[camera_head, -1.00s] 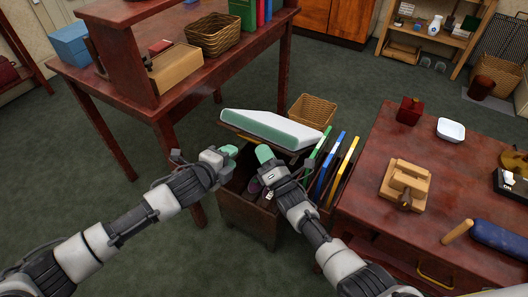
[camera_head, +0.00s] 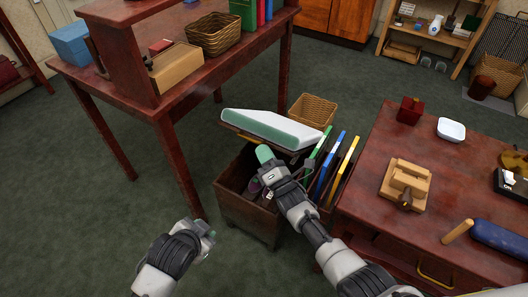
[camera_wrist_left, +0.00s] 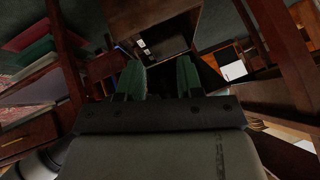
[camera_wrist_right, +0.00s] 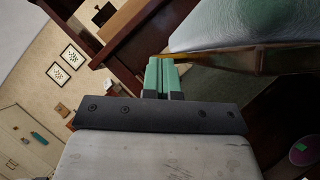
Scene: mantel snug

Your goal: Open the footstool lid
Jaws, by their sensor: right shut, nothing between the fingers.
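The footstool (camera_head: 246,218) is a dark wooden box on the floor between the two tables. Its pale padded lid (camera_head: 268,127) is raised and tilted above the box, so the dark inside shows. My right gripper (camera_head: 264,153) is shut and empty at the lid's near edge, over the opening. In the right wrist view its closed fingertips (camera_wrist_right: 162,76) are close to the lid's wooden edge (camera_wrist_right: 235,58); I cannot tell whether they touch. My left gripper (camera_head: 208,234) is in front and left of the box, apart from it. Its fingers (camera_wrist_left: 160,78) are spread and empty.
Green, blue and yellow upright boards (camera_head: 338,168) stand right of the box. A wicker basket (camera_head: 310,110) is behind the lid. A red-brown table (camera_head: 345,205) is at right, a desk (camera_head: 130,95) at left. Open carpet lies at front left.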

